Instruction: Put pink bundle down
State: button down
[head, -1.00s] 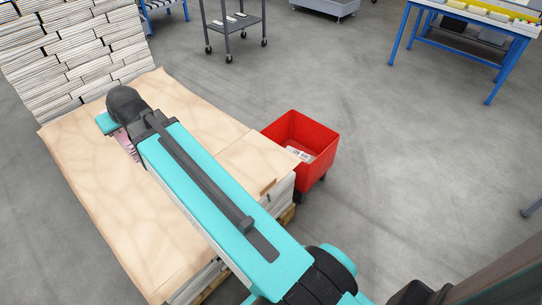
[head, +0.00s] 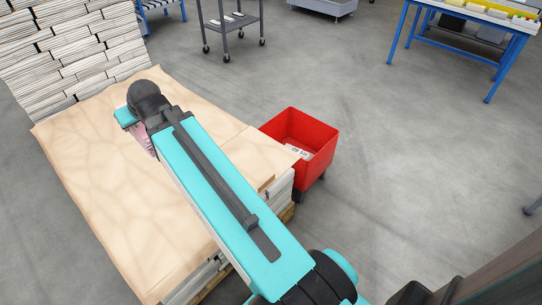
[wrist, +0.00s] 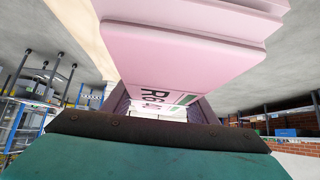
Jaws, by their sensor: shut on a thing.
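The pink bundle (wrist: 185,65) fills the upper middle of the wrist view, its pale pink stacked layers and a printed label showing. My gripper (wrist: 155,110) is shut on it. In the head view only a small strip of the pink bundle (head: 143,138) shows beside the end of my arm, over the far part of a stack topped with a tan sheet (head: 90,185). My arm hides most of the bundle and the fingers there. I cannot tell whether the bundle touches the sheet.
A tall pile of newspapers (head: 75,45) stands at the far left behind the tan sheet. A red bin (head: 318,140) with printed paper inside stands right of the stack. A grey cart (head: 230,25) and a blue table (head: 470,35) stand farther back. Much of the tan sheet is bare.

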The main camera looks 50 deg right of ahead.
jog(key=s+d+f+b, duration=0.4)
jog(key=d+f+b, duration=0.4)
jog(key=d+b, duration=0.15)
jog(key=s+d+f+b, duration=0.5)
jog(key=d+f+b, duration=0.25)
jog(key=d, duration=0.35)
jog(key=shift+n+y, duration=0.3)
jog(key=shift+n, duration=0.1)
jog(key=shift+s+d+f+b, duration=1.95)
jog(key=shift+s+b, duration=0.2)
jog(key=shift+b, duration=0.65)
jog(key=shift+s+d+f+b, duration=1.9)
jog(key=shift+s+b, duration=0.2)
jog(key=shift+b, duration=0.7)
jog(key=shift+s+d+f+b, duration=1.85)
jog(key=shift+s+d+b, duration=0.25)
jog(key=shift+b, duration=0.7)
jog(key=shift+w+d+r+p, duration=0.1)
jog(key=shift+w+d+p, duration=0.7)
jog(key=shift+d+p, duration=0.15)
jog(key=shift+w+p, duration=0.2)
jog(key=shift+p, duration=0.45)
jog(key=shift+w+d+p, duration=0.2)
jog(key=shift+d+p, duration=0.15)
jog(key=shift+p, duration=0.8)
